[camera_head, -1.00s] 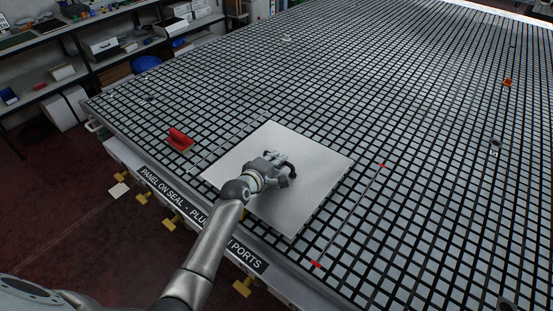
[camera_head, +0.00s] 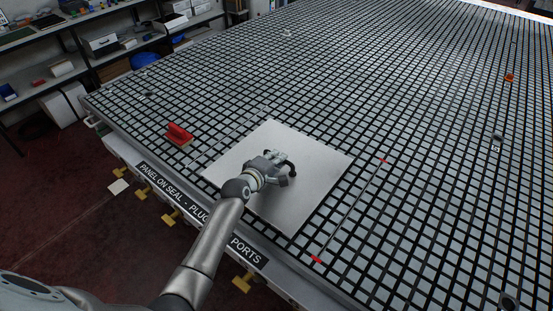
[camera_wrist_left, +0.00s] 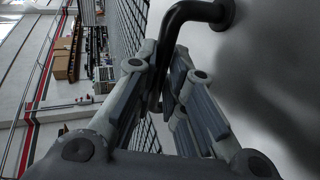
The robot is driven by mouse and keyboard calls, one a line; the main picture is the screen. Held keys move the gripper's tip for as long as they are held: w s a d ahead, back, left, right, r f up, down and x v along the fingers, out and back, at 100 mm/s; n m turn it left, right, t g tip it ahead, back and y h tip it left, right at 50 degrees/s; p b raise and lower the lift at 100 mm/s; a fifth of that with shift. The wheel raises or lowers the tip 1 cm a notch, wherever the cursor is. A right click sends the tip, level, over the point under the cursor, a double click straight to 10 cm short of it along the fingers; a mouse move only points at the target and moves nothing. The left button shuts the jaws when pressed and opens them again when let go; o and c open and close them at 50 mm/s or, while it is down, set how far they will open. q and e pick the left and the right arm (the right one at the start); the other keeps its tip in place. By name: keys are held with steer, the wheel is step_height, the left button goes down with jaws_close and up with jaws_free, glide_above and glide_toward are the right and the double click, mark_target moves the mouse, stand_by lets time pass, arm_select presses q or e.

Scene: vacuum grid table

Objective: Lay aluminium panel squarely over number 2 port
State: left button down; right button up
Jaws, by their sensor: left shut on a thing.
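The aluminium panel (camera_head: 310,190) is a square pale metal plate over the near part of the black-and-grey grid table (camera_head: 400,110). I cannot tell whether it touches the grid or sits just above it. My left gripper (camera_head: 284,168) is over the panel's middle, shut on its black handle (camera_head: 293,173). In the left wrist view the curved handle (camera_wrist_left: 185,22) runs between the fingers (camera_wrist_left: 165,85), with the panel's face (camera_wrist_left: 265,50) at right. No number 2 port shows; whatever lies beneath the panel is hidden. My right gripper is not in view.
A red-handled block (camera_head: 179,134) sits left of the panel. A thin line with red ends (camera_head: 382,161) runs along the right. Small dark fittings (camera_head: 497,143) and an orange piece (camera_head: 509,77) lie farther right. Yellow valve handles (camera_head: 242,281) line the near edge.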

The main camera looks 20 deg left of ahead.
arm_select(q)
steer(key=shift+f+b, duration=0.45)
steer(key=shift+b, duration=0.05)
stand_by(0.8)
steer(key=c, duration=1.4)
jaws_free()
steer(key=shift+s+f, duration=0.15)
steer(key=shift+f, duration=0.25)
steer(key=shift+s+r, duration=0.3)
steer(key=shift+s, duration=0.2)
steer(key=v, duration=1.1)
steer(key=shift+w+a+r, duration=0.1)
steer(key=shift+r, duration=0.05)
